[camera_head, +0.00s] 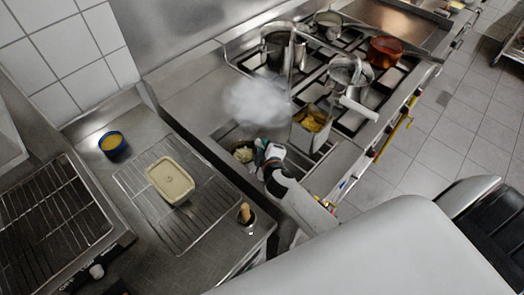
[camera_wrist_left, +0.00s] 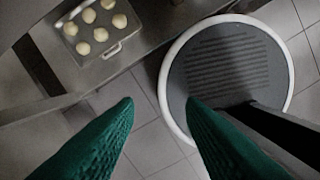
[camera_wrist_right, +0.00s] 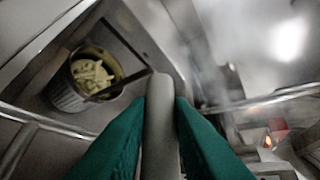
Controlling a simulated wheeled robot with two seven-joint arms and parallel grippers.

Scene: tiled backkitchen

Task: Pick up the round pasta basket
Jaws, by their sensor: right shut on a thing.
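The round pasta basket (camera_head: 243,153) with pale pasta shows left of my right gripper (camera_head: 262,152) in the head view. In the right wrist view the basket (camera_wrist_right: 68,97) is at the left, and a dark rod runs from it toward a grey handle (camera_wrist_right: 160,125). My right gripper (camera_wrist_right: 160,110) is shut on this handle, one green finger on each side. The basket sits in or just over the steel well; I cannot tell whether it is clear of it. My left gripper (camera_wrist_left: 158,104) is open and empty over the floor, outside the head view.
A square basket (camera_head: 312,128) of yellow pasta with a white handle stands right of my right gripper. Steam (camera_head: 258,100) rises behind. Pots and a red-brown pan (camera_head: 385,51) stand on the stove. A lidded beige container (camera_head: 170,180) and blue bowl (camera_head: 112,143) are on the left counter.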

